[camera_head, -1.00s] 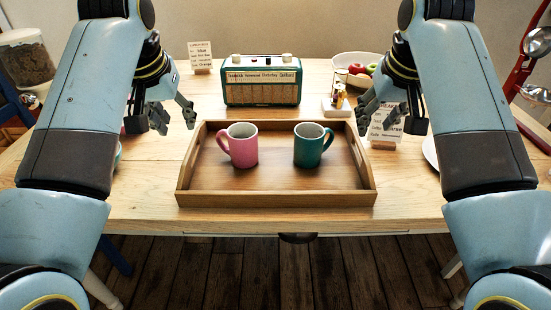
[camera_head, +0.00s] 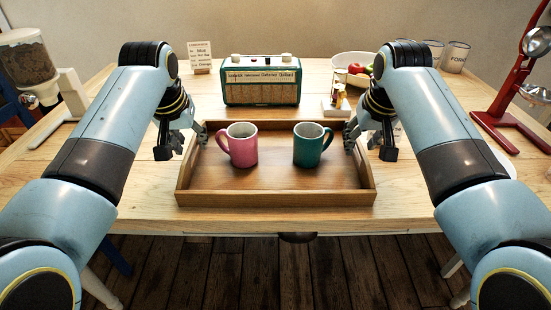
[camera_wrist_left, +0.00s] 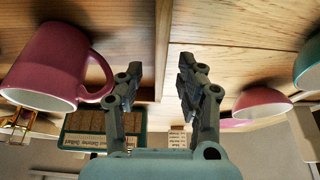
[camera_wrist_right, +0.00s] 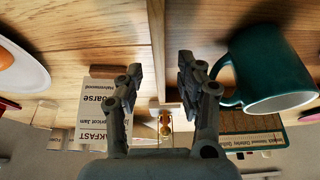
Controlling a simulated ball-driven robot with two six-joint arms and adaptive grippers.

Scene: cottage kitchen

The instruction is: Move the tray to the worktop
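The wooden tray (camera_head: 276,198) lies flat on the table. A pink mug (camera_head: 243,152) and a dark green mug (camera_head: 307,151) stand upright in it. My left gripper (camera_head: 190,138) is open at the tray's left wall, and in the left wrist view the wall (camera_wrist_left: 163,40) lines up between its open fingers (camera_wrist_left: 158,78). My right gripper (camera_head: 362,138) is open at the right wall, and in the right wrist view that wall (camera_wrist_right: 156,45) lines up between its open fingers (camera_wrist_right: 160,78). Neither gripper is closed on the tray. I cannot make out a separate worktop.
The wooden table (camera_head: 140,212) holds a green radio (camera_head: 262,88) behind the tray, a fruit bowl (camera_head: 350,62), a small card (camera_head: 200,55), and several cups at the back right. A red stand (camera_head: 505,110) is at the right and a cereal dispenser (camera_head: 28,62) at the left.

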